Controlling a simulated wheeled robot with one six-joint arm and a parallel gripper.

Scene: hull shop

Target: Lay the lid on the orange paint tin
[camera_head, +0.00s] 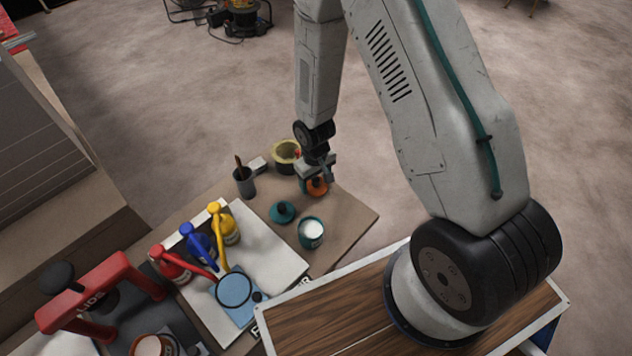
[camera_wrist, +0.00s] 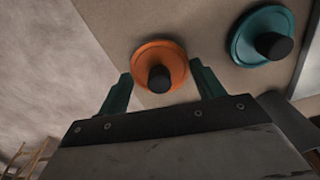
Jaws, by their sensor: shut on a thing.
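The orange lid (camera_wrist: 145,58), a round disc with a black knob, sits between my fingertips in the wrist view. My gripper (camera_wrist: 161,75) is shut on it, with one green finger at each side. In the head view my gripper (camera_head: 318,176) is low over the far right part of the table, and an orange piece (camera_head: 318,188) shows just below it. The arm's end partly covers that piece. I cannot make out the orange paint tin apart from the lid, nor whether the lid touches it.
A teal lid (camera_head: 283,213) lies near an open teal tin (camera_head: 311,241) with white paint. A yellowish container (camera_head: 285,152) and a dark cup with a brush (camera_head: 244,186) stand behind. Red, blue and yellow bottles (camera_head: 201,241) stand left. Bare tabletop (camera_head: 350,214) lies at the right.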

